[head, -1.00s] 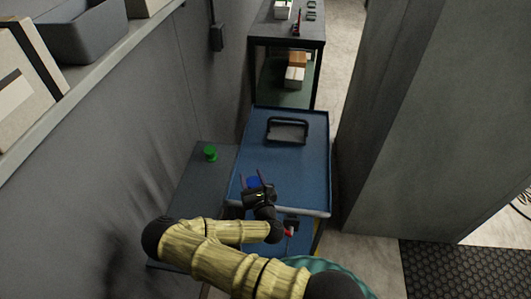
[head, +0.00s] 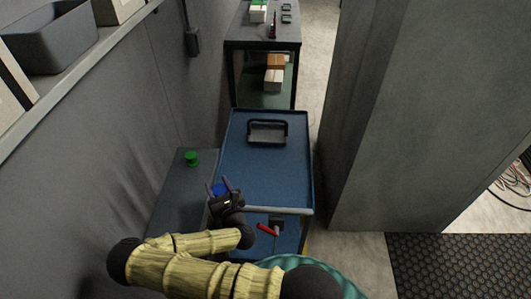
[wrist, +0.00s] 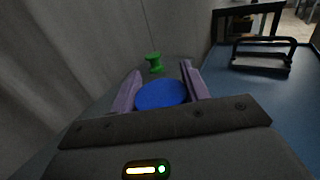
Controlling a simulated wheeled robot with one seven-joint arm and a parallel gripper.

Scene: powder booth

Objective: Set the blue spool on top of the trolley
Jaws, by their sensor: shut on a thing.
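The blue spool (head: 218,189) is between the fingers of my gripper (head: 223,186), at the left edge of the trolley in the head view. In the wrist view the spool's round blue face (wrist: 161,94) shows between the two purple-grey fingers, and my gripper (wrist: 161,88) is shut on it. The trolley (head: 265,175) has a blue top with a low rim, and its top also shows at the right of the wrist view (wrist: 240,82). The gap between spool and trolley top cannot be judged exactly.
A green spool (head: 192,158) stands on a grey surface (head: 172,195) left of the trolley. A black-handled grey item (head: 267,132) sits at the trolley's far end. The middle of the trolley top is clear. A red-handled item (head: 267,230) lies lower at the near end. Grey walls flank both sides.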

